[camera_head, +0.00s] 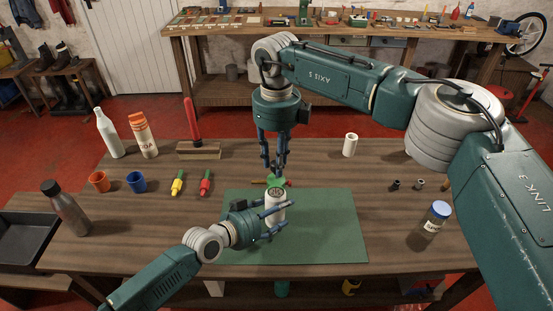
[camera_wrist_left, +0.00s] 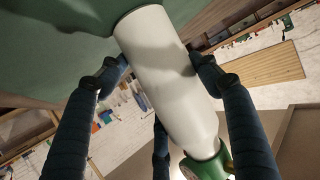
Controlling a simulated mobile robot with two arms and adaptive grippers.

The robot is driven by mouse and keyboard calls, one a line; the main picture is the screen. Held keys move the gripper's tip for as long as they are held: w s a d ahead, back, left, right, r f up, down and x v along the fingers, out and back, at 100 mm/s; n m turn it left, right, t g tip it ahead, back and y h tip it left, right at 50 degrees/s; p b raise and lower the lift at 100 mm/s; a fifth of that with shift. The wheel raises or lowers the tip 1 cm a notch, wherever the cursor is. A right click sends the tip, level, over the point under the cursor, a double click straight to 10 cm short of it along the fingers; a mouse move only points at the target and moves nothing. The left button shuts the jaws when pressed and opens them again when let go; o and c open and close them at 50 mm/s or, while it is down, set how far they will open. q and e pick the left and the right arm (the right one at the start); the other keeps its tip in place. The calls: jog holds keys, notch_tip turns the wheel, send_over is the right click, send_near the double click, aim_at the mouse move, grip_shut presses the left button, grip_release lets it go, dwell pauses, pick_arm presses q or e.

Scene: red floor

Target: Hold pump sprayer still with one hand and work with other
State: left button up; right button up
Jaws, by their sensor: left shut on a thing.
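The pump sprayer (camera_head: 275,212) has a white bottle body and a green head (camera_head: 275,183). My left gripper (camera_head: 284,217) is shut around the white body from the left. In the left wrist view the fingers lie on either side of the white bottle (camera_wrist_left: 165,70), with its green head (camera_wrist_left: 210,165) at the lower right. My right gripper (camera_head: 275,170) points down directly above the green head, its fingertips very close to it. Contact and finger opening there are unclear.
The mat's right half is clear.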

grip_shut()
jog(key=shift+f, duration=0.1)
jog(key=shift+d+f, duration=0.1)
jog(key=shift+f, duration=1.1)
jog(key=o, duration=0.6)
grip_release()
jog(key=shift+r, duration=0.1)
notch_tip(320, 180, up, 12)
jog(key=shift+f, duration=0.1)
